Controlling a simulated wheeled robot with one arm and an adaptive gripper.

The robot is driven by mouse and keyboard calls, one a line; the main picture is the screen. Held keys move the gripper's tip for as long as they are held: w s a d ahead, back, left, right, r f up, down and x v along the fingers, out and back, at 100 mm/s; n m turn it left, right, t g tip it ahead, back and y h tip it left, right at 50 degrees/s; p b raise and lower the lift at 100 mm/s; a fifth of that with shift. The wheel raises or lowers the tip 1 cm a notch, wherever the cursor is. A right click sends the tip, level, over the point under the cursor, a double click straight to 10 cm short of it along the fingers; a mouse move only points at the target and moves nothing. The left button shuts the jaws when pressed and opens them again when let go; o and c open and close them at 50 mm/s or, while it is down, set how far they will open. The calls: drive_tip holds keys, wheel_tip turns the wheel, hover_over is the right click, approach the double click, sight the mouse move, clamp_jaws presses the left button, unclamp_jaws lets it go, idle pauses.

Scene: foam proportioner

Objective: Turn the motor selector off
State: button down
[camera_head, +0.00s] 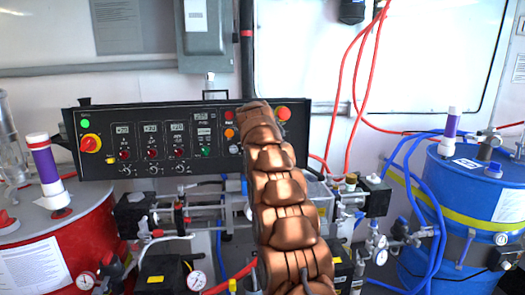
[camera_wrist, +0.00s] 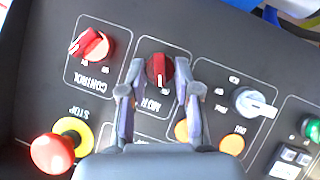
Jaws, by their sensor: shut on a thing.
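The motor selector (camera_wrist: 160,66) is a red knob on a dark panel with its label partly hidden by a finger, seen upside down in the wrist view. A pale mark on the knob points toward the bottom of the picture. My gripper (camera_wrist: 160,75) has one finger on each side of this knob and is shut on it. In the head view my copper-coloured arm hides the gripper and the selector. The control panel (camera_head: 100,115) is a long black box there.
Close by in the wrist view are the red control knob (camera_wrist: 92,45), a red stop button (camera_wrist: 52,152) with a yellow ring, orange lamps (camera_wrist: 231,144) and a grey knob (camera_wrist: 250,102). A red drum (camera_head: 80,245) and a blue drum (camera_head: 490,190) flank the pipework.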

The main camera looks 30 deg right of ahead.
drive_tip(key=shift+n+h, duration=0.4)
drive_tip(key=shift+n, duration=0.1)
drive_tip(key=shift+a+b, duration=0.1)
drive_tip(key=shift+b, duration=0.2)
drive_tip(key=c, duration=1.2)
unclamp_jaws()
drive_tip(key=v, duration=1.2)
drive_tip(key=shift+w+a, duration=0.1)
drive_tip(key=shift+w, duration=0.05)
